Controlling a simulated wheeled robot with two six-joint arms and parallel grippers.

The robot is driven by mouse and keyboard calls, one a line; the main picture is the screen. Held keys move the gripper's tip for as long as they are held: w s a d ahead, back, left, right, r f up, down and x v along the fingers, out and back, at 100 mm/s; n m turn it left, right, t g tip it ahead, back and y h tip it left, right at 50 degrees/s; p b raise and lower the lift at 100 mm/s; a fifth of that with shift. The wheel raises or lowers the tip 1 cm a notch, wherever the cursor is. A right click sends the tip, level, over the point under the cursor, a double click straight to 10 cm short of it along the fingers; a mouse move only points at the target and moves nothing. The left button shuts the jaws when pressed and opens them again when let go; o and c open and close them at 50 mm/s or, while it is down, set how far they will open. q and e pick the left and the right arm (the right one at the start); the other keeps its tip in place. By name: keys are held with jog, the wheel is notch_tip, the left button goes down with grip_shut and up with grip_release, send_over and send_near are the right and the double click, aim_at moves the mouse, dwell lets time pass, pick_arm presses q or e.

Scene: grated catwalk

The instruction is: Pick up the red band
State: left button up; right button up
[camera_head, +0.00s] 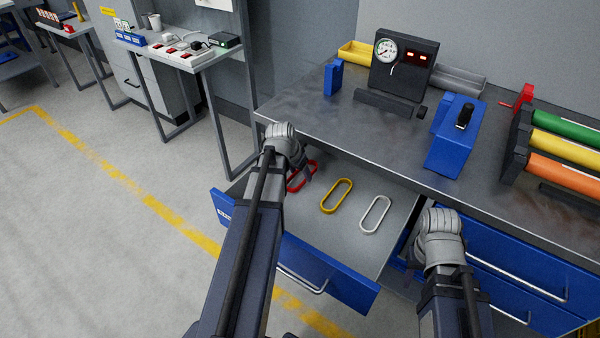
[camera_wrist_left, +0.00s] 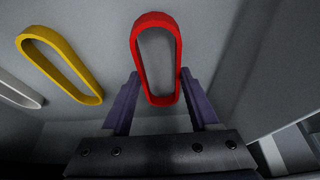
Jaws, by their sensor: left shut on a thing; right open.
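The red band (camera_head: 303,177) lies in the open blue drawer (camera_head: 362,287), at its left side in the head view and partly hidden by my left arm. My left gripper (camera_head: 303,172) is down in the drawer at the band. In the left wrist view the red band (camera_wrist_left: 137,45) is an upright oval loop, and the fingers of my left gripper (camera_wrist_left: 159,84) are shut on its near end from both sides. My right gripper (camera_head: 410,264) is by the right side of the drawer, its fingers mostly hidden by its own wrist, apart from the bands.
A yellow band (camera_head: 336,196) and a white band (camera_head: 375,214) lie right of the red one in the drawer. The metal worktop (camera_head: 330,118) overhangs the drawer's back. A gauge box (camera_head: 403,68), blue device (camera_head: 455,140) and coloured rollers (camera_head: 565,150) stand on it.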

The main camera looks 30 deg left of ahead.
notch_tip(320, 180, up, 9)
jog(key=p, duration=0.8)
jog(key=shift+s+f, duration=0.1)
